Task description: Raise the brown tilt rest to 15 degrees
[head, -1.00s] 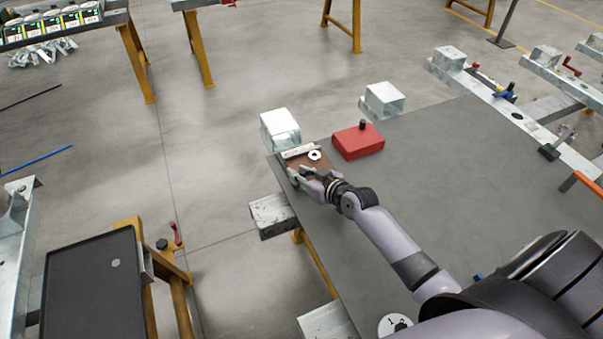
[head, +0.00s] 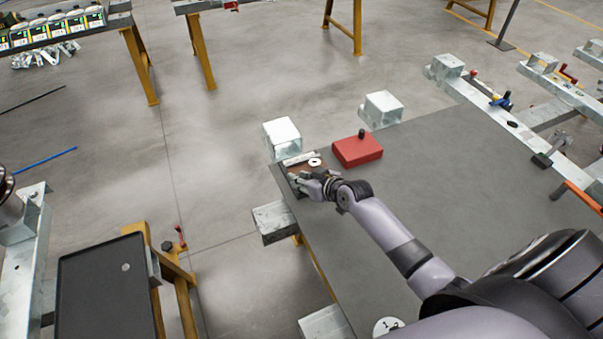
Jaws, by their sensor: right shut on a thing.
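The brown tilt rest (head: 308,168) is at the far left corner of the grey table (head: 440,180). A pale strip (head: 298,158) and a white round dial (head: 314,162) with a dark mark show at its back. My right gripper (head: 297,180) is at the near left edge of the rest, shut on it. The gripper and wrist hide much of the rest, and its angle cannot be read. My left gripper is not in view.
A red box (head: 357,149) with a black knob stands just right of the rest. Galvanised blocks (head: 282,136) stand beyond the table's back edge. The table's middle is clear. A black tray (head: 108,290) is at the lower left, across a floor gap.

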